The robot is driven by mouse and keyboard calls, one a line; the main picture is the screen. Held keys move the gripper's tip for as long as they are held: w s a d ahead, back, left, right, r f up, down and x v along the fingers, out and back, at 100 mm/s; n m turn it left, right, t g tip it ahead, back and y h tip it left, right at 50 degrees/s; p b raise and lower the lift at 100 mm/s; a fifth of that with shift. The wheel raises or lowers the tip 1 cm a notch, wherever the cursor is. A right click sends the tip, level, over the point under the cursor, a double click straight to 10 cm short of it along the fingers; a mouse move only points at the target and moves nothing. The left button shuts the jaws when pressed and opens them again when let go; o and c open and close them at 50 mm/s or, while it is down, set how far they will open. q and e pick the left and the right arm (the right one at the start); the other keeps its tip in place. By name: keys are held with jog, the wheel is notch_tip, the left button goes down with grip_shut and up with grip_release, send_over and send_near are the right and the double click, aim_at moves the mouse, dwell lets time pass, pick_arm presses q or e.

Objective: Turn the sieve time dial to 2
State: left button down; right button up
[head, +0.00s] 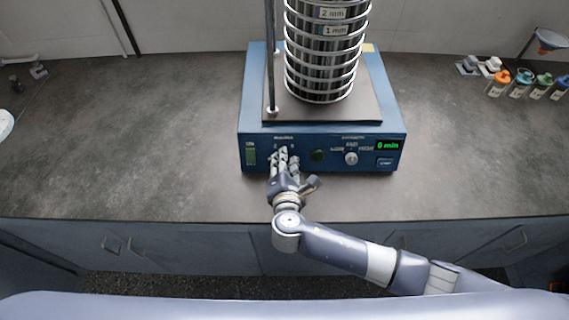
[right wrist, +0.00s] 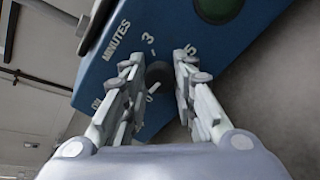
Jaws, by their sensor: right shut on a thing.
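The sieve shaker (head: 400,115) is a blue box with a stack of steel sieves (head: 322,65) on top. My right gripper (head: 284,156) is at the left part of its front panel and hides the sieve time dial in the head view. In the right wrist view, my right gripper (right wrist: 158,88) has its two fingers on either side of the dark time dial (right wrist: 157,75), shut on it. The word MINUTES and scale numbers surround the dial; its pointer is not clear. The green display (head: 388,146) appears to read 0 min. My left gripper is not in view.
A second knob (head: 351,158), a round green button (head: 317,155) and a green switch (head: 250,156) are on the same panel. Several small bottles (head: 520,85) stand at the back right. The counter (head: 130,130) left of the shaker is mostly clear.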

jog(key=m+b, duration=0.1)
jog(key=m, duration=0.1)
jog(key=m+b, duration=0.1)
jog(key=m, duration=0.1)
jog(key=m+b, duration=0.1)
jog(key=shift+f+m, duration=0.25)
jog(key=shift+m, duration=0.15)
jog(key=shift+r+m+b, duration=0.1)
jog(key=shift+m+b, duration=1.15)
jog(key=shift+m, duration=0.95)
jog(key=shift+r, duration=0.1)
jog(key=o, duration=1.1)
jog(key=shift+c, duration=0.2)
jog(key=shift+s, duration=0.1)
jog(key=v, duration=1.2)
jog(key=shift+a, duration=0.15)
